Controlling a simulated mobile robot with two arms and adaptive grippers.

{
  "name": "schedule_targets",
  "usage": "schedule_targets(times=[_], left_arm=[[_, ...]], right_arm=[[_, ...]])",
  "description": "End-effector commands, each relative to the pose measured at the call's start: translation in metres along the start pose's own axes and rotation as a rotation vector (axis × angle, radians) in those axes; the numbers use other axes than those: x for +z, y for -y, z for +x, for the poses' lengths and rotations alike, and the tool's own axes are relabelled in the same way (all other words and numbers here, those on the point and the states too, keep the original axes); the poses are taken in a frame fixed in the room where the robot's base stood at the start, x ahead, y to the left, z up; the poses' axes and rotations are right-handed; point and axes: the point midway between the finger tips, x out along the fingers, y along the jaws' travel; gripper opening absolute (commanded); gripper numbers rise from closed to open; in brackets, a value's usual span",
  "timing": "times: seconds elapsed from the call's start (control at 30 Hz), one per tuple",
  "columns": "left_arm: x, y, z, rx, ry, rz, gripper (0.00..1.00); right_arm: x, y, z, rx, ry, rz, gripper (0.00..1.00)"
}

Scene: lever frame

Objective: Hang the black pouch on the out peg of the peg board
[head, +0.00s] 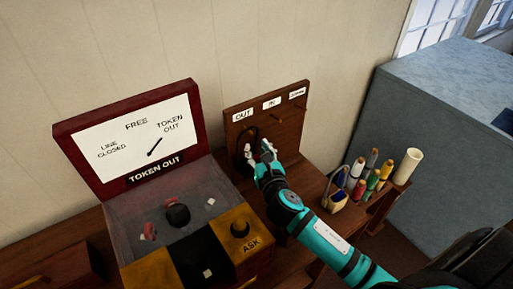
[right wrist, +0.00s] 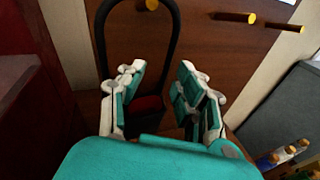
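The wooden peg board (head: 291,125) stands against the wall with OUT, IN and a third label along its top. A black loop (head: 241,143), which looks like the pouch's strap, shows below the OUT label. In the right wrist view the strap (right wrist: 174,45) runs up around the yellow-tipped out peg (right wrist: 151,4); its top is cut off by the frame. A dark and red part (right wrist: 148,103), perhaps the pouch body, shows low between my fingers, mostly hidden. My right gripper (head: 257,150) is in front of the board, fingers apart (right wrist: 160,80). My left gripper is out of view.
Two other pegs (right wrist: 234,17) (right wrist: 285,26) are bare.

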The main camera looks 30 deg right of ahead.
Motion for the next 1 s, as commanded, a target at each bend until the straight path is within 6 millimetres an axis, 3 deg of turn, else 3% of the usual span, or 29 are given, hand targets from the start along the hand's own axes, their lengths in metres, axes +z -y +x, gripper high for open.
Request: schedule_targets(times=[0.3, 0.5, 0.7, 1.0], left_arm=[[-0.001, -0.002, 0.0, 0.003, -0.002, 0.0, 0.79], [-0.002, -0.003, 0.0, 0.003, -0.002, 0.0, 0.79], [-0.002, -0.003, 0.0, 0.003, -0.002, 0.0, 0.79], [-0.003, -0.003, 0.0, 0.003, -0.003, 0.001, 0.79]], right_arm=[[-0.001, 0.0, -0.067, 0.003, -0.002, -0.001, 0.34], [0.0, 0.0, -0.098, 0.001, 0.0, 0.0, 0.34], [0.001, 0.0, -0.11, 0.001, 0.003, 0.0, 0.34], [0.001, 0.0, -0.111, 0.002, 0.003, 0.0, 0.34]])
